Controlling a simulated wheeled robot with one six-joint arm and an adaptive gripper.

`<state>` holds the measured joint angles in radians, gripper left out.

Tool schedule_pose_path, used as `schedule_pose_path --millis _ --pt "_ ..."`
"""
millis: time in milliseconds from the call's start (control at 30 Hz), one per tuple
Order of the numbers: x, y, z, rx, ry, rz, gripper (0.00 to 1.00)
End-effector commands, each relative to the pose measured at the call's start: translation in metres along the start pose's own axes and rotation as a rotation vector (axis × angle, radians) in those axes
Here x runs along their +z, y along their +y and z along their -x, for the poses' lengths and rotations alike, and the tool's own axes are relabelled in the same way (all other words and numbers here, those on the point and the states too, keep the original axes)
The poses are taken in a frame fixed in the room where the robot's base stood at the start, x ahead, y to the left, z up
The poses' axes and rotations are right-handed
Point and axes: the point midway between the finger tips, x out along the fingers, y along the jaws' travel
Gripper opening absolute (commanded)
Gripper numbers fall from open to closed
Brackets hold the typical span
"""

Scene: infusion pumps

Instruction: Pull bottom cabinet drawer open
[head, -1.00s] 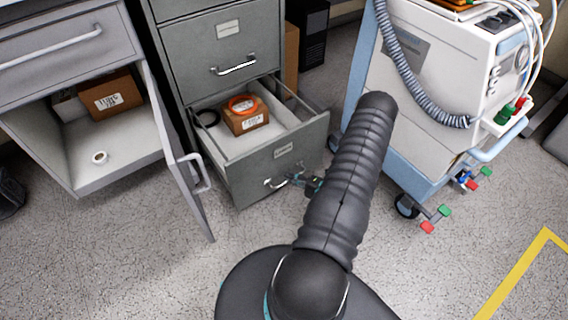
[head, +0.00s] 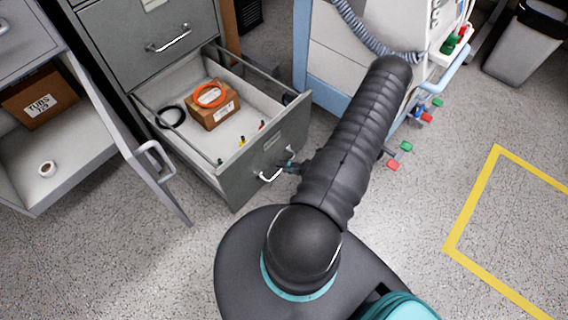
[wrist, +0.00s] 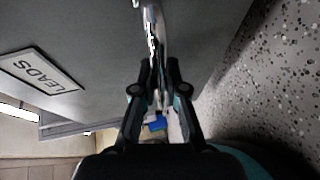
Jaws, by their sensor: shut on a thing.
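The bottom cabinet drawer (head: 262,160) is open in the head view, pulled well out of the grey filing cabinet (head: 150,60). Inside lie a brown box with an orange ring (head: 211,96) on top, a black ring (head: 171,116) and a few small items. My gripper (head: 292,168) is at the drawer's metal handle (head: 270,177), partly hidden by my arm. In the wrist view my gripper (wrist: 158,72) is shut on the handle (wrist: 152,28), in front of the drawer face with a "LEADS" label (wrist: 40,70).
An open cabinet door (head: 140,150) stands close to the drawer's left. A wheeled medical machine (head: 340,60) with hoses stands to the right. Speckled floor in front is clear, with a yellow line (head: 470,205) at right and a grey bin (head: 523,45) behind.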

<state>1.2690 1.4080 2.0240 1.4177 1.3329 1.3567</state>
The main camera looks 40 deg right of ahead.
Motion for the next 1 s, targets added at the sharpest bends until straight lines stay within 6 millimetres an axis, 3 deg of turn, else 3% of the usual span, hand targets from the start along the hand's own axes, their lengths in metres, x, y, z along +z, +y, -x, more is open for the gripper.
schedule_pose_path --millis 200,233,300,333,733,1000 --pt "0.002 0.0 0.001 -0.002 -0.006 0.003 0.0" --pt "0.002 0.0 0.001 -0.002 -0.006 0.003 0.16" --pt "0.002 0.0 0.001 -0.002 -0.006 0.003 0.34" --pt "0.002 0.0 0.001 -0.001 -0.005 0.003 0.37" --pt "0.002 0.0 0.006 -0.001 -0.004 0.002 0.37" --pt "0.002 0.0 0.045 -0.001 -0.009 0.002 0.37"
